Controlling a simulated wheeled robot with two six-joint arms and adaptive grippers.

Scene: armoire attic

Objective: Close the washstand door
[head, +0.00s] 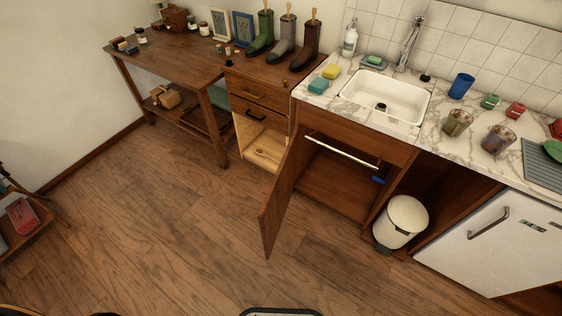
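The washstand is the wooden cabinet (358,138) under the white sink (383,97), with a marble top. Its wooden door (284,198) stands wide open. It is hinged at the cabinet's left side and swings out over the floor towards me. The cabinet's dark inside shows, with a white rail (342,150) across the opening and a small blue thing (378,180) at its right end. Neither of my grippers shows in the head view.
A white bin (401,221) stands right of the opening, beside a white fridge (480,240). Left are a drawer unit (262,97) with boots on top and a wooden worktable (170,55). The floor (170,220) in front and left of the door is clear.

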